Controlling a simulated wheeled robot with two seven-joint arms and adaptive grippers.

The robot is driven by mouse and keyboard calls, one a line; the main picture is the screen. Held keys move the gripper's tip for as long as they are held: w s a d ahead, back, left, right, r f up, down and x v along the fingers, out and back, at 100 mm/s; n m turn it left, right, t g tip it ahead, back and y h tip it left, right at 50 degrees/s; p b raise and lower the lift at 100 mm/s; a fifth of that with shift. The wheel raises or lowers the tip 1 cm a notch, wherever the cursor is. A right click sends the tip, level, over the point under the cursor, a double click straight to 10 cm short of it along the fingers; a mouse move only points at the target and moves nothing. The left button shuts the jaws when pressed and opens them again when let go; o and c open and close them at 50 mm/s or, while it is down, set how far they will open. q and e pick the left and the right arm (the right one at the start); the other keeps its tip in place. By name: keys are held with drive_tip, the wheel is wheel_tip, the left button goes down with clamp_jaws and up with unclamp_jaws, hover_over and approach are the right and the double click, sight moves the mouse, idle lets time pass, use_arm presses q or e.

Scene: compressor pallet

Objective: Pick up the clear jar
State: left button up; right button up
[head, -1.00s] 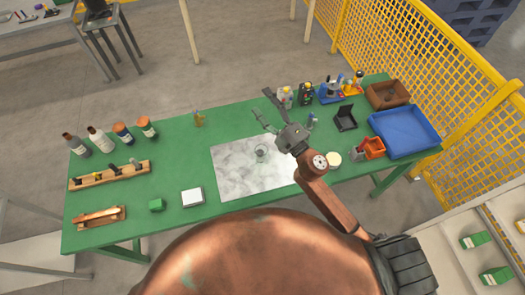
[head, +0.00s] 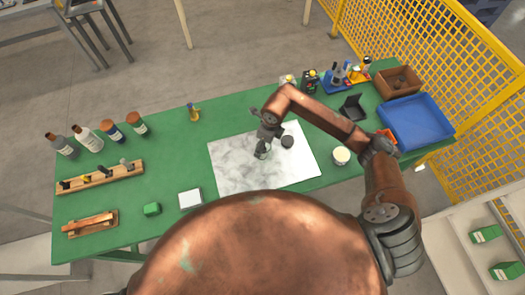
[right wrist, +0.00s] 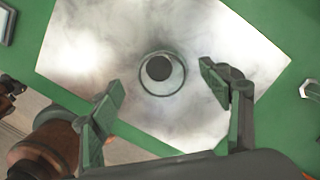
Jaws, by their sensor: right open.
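The clear jar (head: 262,153) stands on the pale marbled board (head: 232,165) on the green table. In the right wrist view the jar (right wrist: 163,88) is a round clear rim seen from above, with a dark disc (right wrist: 158,68) inside its outline; I cannot tell whether it is in or under the jar. My right gripper (head: 264,143) is just above the jar in the head view, pointing down and partly covering it. In the wrist view its open fingers (right wrist: 163,92) lie on either side of the jar, with nothing held. My left gripper is not in view.
A dark round piece (head: 287,141) shows right of the gripper. A cream round container (head: 341,155) is right of the board. A blue tray (head: 416,122) and brown box (head: 398,83) stand at right. Several bottles (head: 88,138) and a wooden rack (head: 100,178) are at left.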

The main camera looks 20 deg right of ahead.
drive_tip(key=shift+w+a+f+p, duration=0.1)
drive_tip(key=shift+w+f+p, duration=0.1)
drive_tip(key=shift+f, duration=1.1)
drive_tip(key=shift+w+a+f+p, duration=0.1)
drive_tip(key=shift+f+p, duration=0.15)
drive_tip(key=shift+f, duration=1.05)
drive_tip(key=shift+w+a+f+p, duration=0.1)
drive_tip(key=shift+w+f+p, duration=0.1)
drive_tip(key=shift+f, duration=1.1)
drive_tip(key=shift+c, duration=0.6)
drive_tip(key=c, duration=1.2)
drive_tip(key=shift+c, duration=0.2)
